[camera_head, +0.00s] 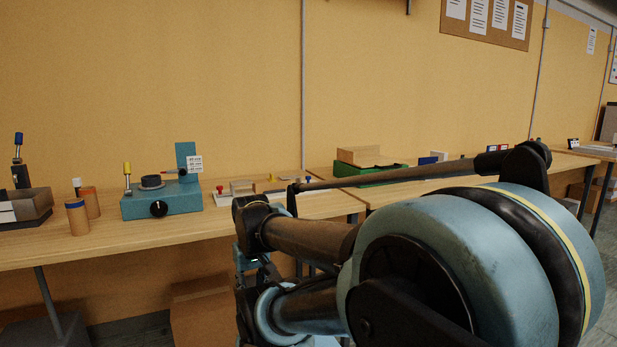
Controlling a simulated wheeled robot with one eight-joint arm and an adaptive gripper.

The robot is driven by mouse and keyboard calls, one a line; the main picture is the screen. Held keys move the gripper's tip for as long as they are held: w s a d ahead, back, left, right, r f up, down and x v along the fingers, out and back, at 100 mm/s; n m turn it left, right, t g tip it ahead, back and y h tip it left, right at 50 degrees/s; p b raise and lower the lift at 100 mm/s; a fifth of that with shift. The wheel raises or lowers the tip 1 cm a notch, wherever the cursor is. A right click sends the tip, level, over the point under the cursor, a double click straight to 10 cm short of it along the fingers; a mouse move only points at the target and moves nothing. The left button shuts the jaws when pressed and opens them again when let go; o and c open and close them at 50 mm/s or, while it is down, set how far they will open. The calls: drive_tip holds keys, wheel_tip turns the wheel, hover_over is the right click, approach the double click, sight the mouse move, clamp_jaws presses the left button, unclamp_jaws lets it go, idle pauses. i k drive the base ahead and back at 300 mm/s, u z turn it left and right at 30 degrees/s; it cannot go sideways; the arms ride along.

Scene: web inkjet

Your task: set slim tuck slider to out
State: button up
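I cannot pick out a part that is surely the slim tuck slider. A teal device (160,203) stands on the wooden table, with a black front knob, a yellow-topped lever (127,176), a dark round part on top and an upright plate with a white label (195,164). A thin red-tipped rod (170,172) shows near that plate. To its right, a low light board (245,193) carries a red knob (220,188) and small blocks; its details are too small to read. My arm fills the right foreground, its links ending above the floor before the table; my gripper cannot be made out.
Brown cylinders (77,217) and a dark device with a blue-topped lever (18,160) stand at the left. A green tray (372,172) sits on another table behind my arm. Cardboard boxes (205,310) are under the table. The table's front strip (200,240) is clear.

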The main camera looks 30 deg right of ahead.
sight(298, 179)
drive_tip(key=z, duration=0.05)
drive_tip(key=k, duration=0.8)
drive_tip(key=z, duration=0.65)
drive_tip(key=i, duration=1)
drive_tip(key=u, duration=0.05)
